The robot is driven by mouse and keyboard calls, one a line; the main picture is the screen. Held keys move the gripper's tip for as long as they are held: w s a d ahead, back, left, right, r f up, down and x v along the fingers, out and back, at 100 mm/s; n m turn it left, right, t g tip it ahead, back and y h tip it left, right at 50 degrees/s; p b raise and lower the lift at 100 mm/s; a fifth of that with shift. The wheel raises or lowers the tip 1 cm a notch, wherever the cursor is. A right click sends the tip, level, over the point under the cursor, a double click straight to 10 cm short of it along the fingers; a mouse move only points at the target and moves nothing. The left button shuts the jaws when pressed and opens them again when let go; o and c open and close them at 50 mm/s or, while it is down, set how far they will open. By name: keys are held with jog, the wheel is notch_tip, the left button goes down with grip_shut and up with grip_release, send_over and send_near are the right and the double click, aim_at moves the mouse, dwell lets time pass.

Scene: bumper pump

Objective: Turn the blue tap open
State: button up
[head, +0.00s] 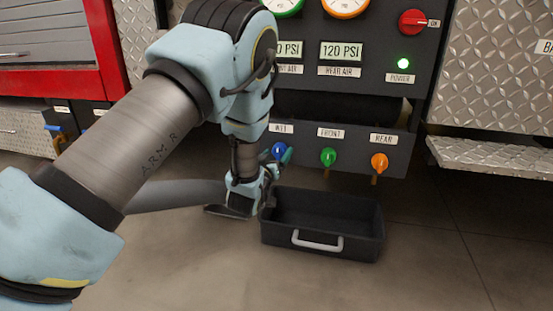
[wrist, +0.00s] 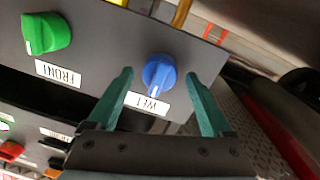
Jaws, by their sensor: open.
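The blue tap (head: 279,150) sits on the dark panel under the label WET, at the left of a row of taps. In the wrist view the blue tap (wrist: 158,74) lies between the fingers of my gripper (wrist: 160,78), with its handle pointing toward the WET label. My gripper is open, with one teal finger on each side of the tap and a visible gap to each. In the head view my gripper (head: 277,160) is at the tap's front, and my arm hides part of the panel to the left.
A green tap (head: 328,157) labelled FRONT and an orange tap (head: 379,161) labelled REAR are to the right. A black tray (head: 372,232) with a grey handle stands on the floor below. A red switch (head: 412,22) and a lit green lamp (head: 403,63) are higher up.

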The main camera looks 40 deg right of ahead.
jog(key=shift+w+d, duration=0.1)
jog(key=shift+d, duration=0.1)
grip_shut()
dwell(0.6)
